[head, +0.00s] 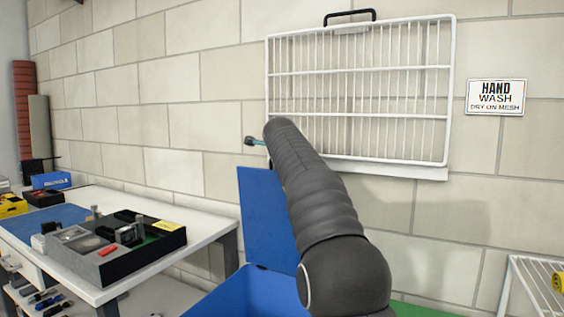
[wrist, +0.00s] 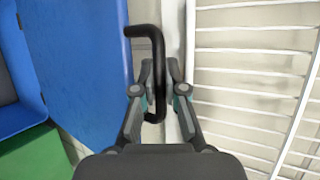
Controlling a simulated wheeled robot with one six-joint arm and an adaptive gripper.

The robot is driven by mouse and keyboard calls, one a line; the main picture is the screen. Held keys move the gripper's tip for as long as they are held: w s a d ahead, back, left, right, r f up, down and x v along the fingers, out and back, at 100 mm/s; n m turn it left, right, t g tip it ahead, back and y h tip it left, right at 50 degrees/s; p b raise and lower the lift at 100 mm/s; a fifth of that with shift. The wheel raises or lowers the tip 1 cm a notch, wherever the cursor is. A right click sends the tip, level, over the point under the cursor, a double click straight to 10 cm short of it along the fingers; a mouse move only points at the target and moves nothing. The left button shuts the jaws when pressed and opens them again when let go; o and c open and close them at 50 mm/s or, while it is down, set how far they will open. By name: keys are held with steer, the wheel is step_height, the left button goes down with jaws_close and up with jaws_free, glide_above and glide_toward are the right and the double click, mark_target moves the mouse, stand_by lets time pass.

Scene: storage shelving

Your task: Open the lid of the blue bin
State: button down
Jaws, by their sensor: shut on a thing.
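The blue bin (head: 250,293) is at the bottom middle of the head view. Its blue lid (head: 265,215) stands raised, roughly upright, at the back of the bin, so the bin is open. The lid fills the left of the wrist view (wrist: 75,60). My gripper (wrist: 160,72) is shut on a black bar handle (wrist: 147,32) beside the lid's edge; the handle's join to the lid is not clear. In the head view my arm covers part of the lid and bin, and only a small part of the gripper (head: 254,141) shows.
A white wire rack (head: 358,118) with a black handle hangs on the block wall, close to my gripper. A white workbench (head: 205,231) with a grey tray (head: 112,262) stands left. A white wire stand (head: 530,272) is at right. Something green (head: 412,310) shows low.

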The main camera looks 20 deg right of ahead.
steer(key=shift+r, duration=0.2)
steer(key=c, duration=1.2)
jaws_free()
steer(key=shift+a, duration=0.2)
steer(key=shift+d+f, duration=0.1)
steer(key=shift+d, duration=0.05)
steer(key=v, duration=1.2)
